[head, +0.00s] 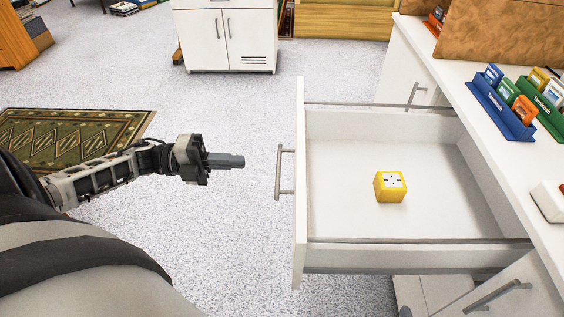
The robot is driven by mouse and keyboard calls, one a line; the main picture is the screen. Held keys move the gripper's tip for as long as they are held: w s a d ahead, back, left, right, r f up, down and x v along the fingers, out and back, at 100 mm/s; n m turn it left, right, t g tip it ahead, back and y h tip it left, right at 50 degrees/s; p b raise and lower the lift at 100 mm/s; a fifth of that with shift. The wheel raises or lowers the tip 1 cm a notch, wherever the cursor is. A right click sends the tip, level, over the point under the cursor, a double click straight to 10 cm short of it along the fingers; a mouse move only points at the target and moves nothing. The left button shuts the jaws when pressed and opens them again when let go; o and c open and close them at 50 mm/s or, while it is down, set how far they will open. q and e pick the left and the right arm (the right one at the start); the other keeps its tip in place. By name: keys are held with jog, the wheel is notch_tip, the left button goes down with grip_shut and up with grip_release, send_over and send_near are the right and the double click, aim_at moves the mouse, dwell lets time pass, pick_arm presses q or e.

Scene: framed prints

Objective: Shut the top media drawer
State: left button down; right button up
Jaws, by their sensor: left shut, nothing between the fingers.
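The white top media drawer (345,215) is pulled far out of the white cabinet on the right. Its front panel (299,220) faces left and carries a grey bar handle (279,172). A yellow cube (390,187) with a pale, dotted top lies inside on the drawer floor. My left gripper (240,161) is shut and empty. It points right at about the height of the handle in the picture, with a gap between its tips and the handle. My right gripper is not in view.
The cabinet top (460,60) holds a blue rack (500,108) and a green rack (545,105) with small coloured boxes. Another handle (497,297) shows at the lower right. A patterned rug (75,135) lies at left. The floor between gripper and drawer looks clear.

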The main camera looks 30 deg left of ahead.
pick_arm(q)
jog(key=x, duration=1)
jog(key=shift+w, duration=0.15)
